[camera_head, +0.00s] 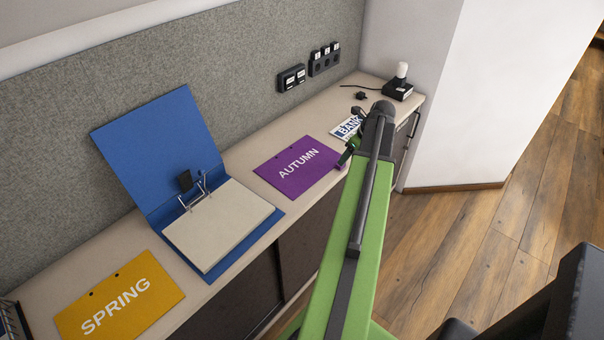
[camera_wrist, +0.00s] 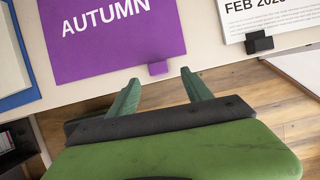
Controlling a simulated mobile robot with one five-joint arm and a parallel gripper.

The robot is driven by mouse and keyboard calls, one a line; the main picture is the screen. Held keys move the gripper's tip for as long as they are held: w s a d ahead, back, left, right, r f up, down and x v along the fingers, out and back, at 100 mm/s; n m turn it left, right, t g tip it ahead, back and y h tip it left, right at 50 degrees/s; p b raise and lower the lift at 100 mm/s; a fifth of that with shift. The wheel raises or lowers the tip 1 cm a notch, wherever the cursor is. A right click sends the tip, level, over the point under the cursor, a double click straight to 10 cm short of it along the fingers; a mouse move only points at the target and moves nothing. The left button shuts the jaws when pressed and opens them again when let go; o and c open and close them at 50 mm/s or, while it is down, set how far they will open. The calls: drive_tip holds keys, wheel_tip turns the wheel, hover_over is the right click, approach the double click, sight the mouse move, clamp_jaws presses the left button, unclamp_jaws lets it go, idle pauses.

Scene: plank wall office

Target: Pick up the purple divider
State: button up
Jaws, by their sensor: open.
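The purple divider (camera_head: 297,182), marked AUTUMN, lies flat on the cabinet top between the blue binder and a printed sheet. In the wrist view the purple divider (camera_wrist: 120,57) has a small purple tab at its front edge, over the cabinet edge. My gripper (camera_wrist: 160,77) is open and empty, its two green fingers pointing at that edge with the tab between and just ahead of their tips. In the head view my gripper (camera_head: 348,152) is at the divider's right side, partly hidden by my arm.
An open blue binder (camera_head: 160,145) with a paper stack stands left of the divider, and a yellow SPRING divider (camera_head: 120,300) lies further left. A printed sheet (camera_head: 345,127) with a black clip (camera_wrist: 259,42) lies to the right. A black box (camera_head: 398,89) stands at the far end.

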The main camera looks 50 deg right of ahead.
drive_tip(key=b+x, duration=0.5)
drive_tip(key=shift+a+f, duration=0.15)
clamp_jaws()
idle(0.4)
